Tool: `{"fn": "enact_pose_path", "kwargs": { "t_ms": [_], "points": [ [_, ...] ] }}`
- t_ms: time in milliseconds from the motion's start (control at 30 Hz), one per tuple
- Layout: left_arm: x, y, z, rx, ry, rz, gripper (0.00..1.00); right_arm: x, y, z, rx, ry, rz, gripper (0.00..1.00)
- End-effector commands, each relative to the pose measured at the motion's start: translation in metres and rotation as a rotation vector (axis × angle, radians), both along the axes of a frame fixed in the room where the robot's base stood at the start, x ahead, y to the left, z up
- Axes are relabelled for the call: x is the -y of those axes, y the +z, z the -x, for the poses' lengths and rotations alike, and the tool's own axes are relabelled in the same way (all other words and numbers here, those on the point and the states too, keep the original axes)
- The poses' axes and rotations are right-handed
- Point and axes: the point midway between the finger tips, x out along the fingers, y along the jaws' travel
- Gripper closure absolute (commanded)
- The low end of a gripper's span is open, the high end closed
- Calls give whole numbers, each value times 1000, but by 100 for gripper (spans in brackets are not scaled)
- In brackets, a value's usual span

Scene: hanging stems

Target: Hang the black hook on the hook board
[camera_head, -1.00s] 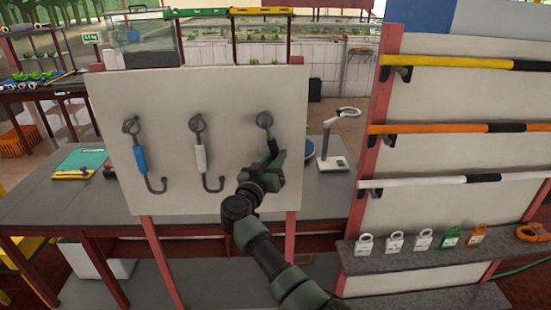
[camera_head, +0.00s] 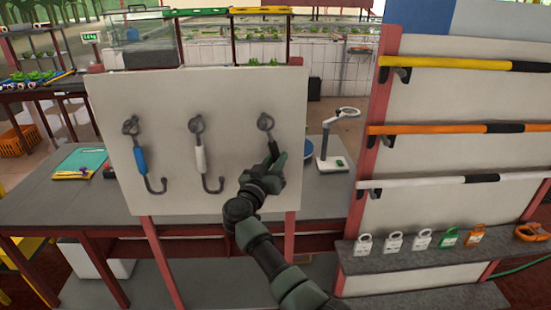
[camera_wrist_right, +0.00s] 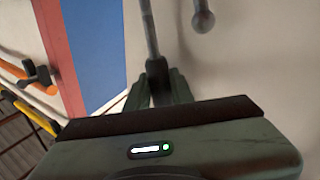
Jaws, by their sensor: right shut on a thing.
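The hook board (camera_head: 232,185) is a pale upright panel. A blue-handled hook (camera_head: 140,158) and a white-handled hook (camera_head: 200,157) hang on its left and middle pegs. The black hook (camera_head: 270,139) is at the right peg (camera_head: 265,121), its upper end overlapping the peg; I cannot tell whether its ring is around it. My right gripper (camera_head: 277,160) is shut on the black hook below the peg and hides its lower part. In the right wrist view the dark shaft (camera_wrist_right: 149,35) runs up from between the fingers (camera_wrist_right: 158,88). My left gripper is not in view.
A grey ball-ended rod (camera_wrist_right: 203,20) is near the shaft in the wrist view. A white lamp-like stand (camera_head: 333,160) is on the table right of the board. A rack (camera_head: 400,100) with yellow, orange and white poles stands further right, above a shelf of several padlocks (camera_head: 423,238).

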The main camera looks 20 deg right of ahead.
Motion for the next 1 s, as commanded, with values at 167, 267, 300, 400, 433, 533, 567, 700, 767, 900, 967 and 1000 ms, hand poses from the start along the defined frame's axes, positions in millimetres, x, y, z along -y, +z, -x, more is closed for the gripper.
{"fn": "enact_pose_path", "kwargs": {
  "t_ms": [167, 267, 300, 400, 433, 533, 567, 700, 767, 900, 967, 1000],
  "points": [
    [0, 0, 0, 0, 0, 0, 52, 0, 1, 0, 1, 0, 0, 100],
    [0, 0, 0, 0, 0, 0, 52, 0, 1, 0, 1, 0, 1, 100],
    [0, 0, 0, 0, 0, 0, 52, 0, 1, 0, 1, 0, 1, 100],
    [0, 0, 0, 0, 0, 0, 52, 0, 1, 0, 1, 0, 1, 74],
    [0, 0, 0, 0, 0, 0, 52, 0, 1, 0, 1, 0, 1, 66],
    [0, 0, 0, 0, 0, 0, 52, 0, 1, 0, 1, -1, 1, 52],
    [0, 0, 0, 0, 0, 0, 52, 0, 0, 0, 1, -1, 1, 52],
    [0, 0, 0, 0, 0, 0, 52, 0, 0, 0, 1, -1, 1, 52],
    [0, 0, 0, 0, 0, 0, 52, 0, 0, 0, 1, -1, 1, 52],
    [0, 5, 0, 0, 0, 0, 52, -2, 0, 3, -2, 0, -1, 52],
    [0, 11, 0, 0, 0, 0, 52, -6, 1, 6, -3, 1, 0, 52],
    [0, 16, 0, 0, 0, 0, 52, -10, 1, 10, -4, 2, -1, 52]
  ]
}}
